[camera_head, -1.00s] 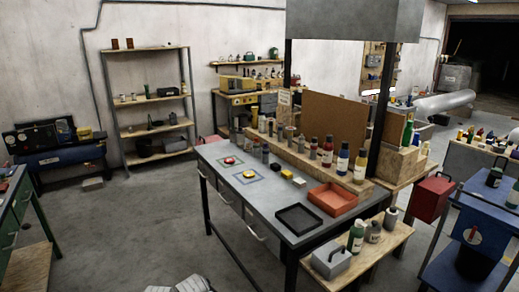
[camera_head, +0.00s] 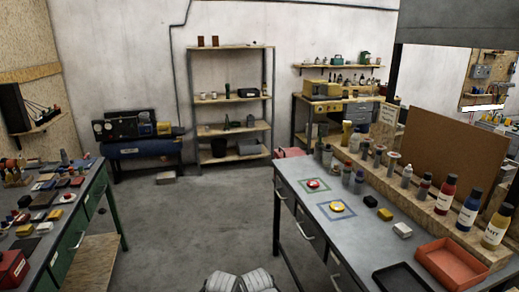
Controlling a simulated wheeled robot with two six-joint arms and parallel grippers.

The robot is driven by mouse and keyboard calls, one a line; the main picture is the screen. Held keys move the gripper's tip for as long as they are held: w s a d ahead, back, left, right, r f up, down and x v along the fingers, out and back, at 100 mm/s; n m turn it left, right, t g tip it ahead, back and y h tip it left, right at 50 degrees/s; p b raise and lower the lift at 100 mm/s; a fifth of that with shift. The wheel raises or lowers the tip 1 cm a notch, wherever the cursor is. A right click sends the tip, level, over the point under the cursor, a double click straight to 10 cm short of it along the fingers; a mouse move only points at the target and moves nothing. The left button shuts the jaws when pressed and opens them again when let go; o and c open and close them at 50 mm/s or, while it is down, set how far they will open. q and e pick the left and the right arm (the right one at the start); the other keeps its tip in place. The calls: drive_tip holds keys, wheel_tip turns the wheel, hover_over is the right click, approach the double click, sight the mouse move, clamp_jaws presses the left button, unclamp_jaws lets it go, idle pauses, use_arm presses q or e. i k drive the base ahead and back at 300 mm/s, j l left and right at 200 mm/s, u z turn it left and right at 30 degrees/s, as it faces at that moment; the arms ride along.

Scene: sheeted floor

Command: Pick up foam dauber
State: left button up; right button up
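I cannot tell for sure which thing is the foam dauber. On the grey workbench (camera_head: 352,238) at the right, a round red piece (camera_head: 313,184) lies in a green square outline. A round yellow piece (camera_head: 337,207) lies in a blue square outline in front of it. A small black and yellow block (camera_head: 385,214) and a pale block (camera_head: 402,230) lie to their right. Small grey bottles (camera_head: 347,173) stand behind the red and yellow pieces. Neither of my grippers can be made out; only pale grey parts of my own body show at the bottom edge.
An orange-red tray (camera_head: 452,262) and a black tray (camera_head: 403,279) lie at the bench's near right. Paint bottles (camera_head: 468,210) stand on a wooden riser. A green-legged bench (camera_head: 62,232) with many small items stands at left. Shelving (camera_head: 231,103) stands at the back wall. The floor between is clear.

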sight(335, 170)
drive_tip(key=i, duration=3.25)
drive_tip(key=z, duration=0.55)
